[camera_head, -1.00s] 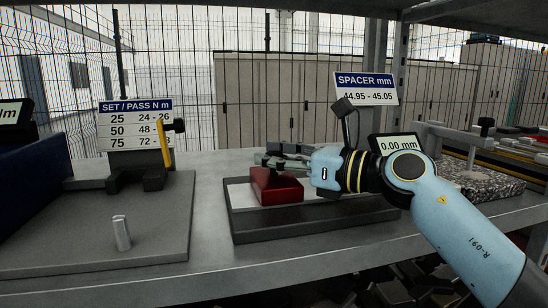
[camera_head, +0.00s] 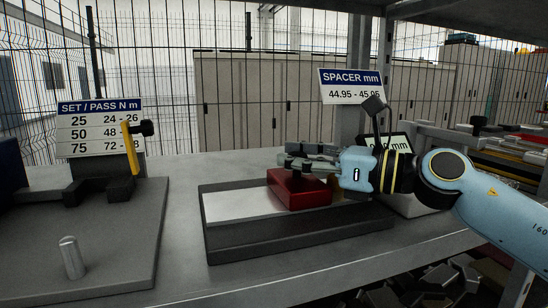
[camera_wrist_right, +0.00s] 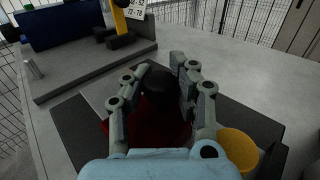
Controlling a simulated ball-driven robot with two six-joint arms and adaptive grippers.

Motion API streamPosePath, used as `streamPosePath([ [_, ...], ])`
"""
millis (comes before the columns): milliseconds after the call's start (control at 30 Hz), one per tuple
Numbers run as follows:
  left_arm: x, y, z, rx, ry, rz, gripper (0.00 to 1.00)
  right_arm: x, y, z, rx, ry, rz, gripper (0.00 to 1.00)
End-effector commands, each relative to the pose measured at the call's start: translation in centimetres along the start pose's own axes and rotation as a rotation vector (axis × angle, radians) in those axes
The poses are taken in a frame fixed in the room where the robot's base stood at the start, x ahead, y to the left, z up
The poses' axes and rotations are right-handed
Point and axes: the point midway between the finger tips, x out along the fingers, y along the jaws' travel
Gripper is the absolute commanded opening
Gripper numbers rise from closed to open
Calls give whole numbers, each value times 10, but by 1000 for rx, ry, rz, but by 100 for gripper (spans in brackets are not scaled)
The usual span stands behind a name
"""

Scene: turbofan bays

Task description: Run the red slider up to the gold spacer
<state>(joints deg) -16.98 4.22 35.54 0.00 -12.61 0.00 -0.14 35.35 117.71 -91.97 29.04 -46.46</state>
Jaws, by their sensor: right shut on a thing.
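The red slider (camera_head: 298,190) sits on the light strip of a dark base (camera_head: 290,240), toward its right part. My right gripper (camera_head: 298,162) comes from the right and is shut on the slider's black knob (camera_wrist_right: 158,85). In the right wrist view the red slider (camera_wrist_right: 150,128) lies below the fingers. The gold spacer (camera_wrist_right: 238,148) shows as a round yellow face to the right of the slider, beside my right finger. That finger hides the space between them, so I cannot tell whether they touch. My left gripper is not in view.
A spacer sign (camera_head: 352,86) reads 44.95 - 45.05. A readout in mm (camera_head: 390,148) is partly hidden behind my right wrist. At left, a grey plate (camera_head: 120,235) carries a metal pin (camera_head: 72,258) and a yellow-handled fixture (camera_head: 131,150). The base's left part is clear.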

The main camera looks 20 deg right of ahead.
Motion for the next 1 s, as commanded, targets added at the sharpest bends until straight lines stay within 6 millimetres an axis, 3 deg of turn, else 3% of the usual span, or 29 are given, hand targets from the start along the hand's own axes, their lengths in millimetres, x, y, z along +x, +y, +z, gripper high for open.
streamPosePath([
  [167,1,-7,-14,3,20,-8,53,-6,3,-2,5,6,5,0],
  [367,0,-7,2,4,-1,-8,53,-6,3,-2,5,6,5,0],
  [400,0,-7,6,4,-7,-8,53,-6,3,-2,5,6,5,25],
  [600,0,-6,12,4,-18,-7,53,-6,2,-1,4,4,4,51],
  [867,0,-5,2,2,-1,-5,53,-5,2,0,3,3,3,53],
  [1000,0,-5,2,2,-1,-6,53,-5,2,11,-3,3,4,53],
])
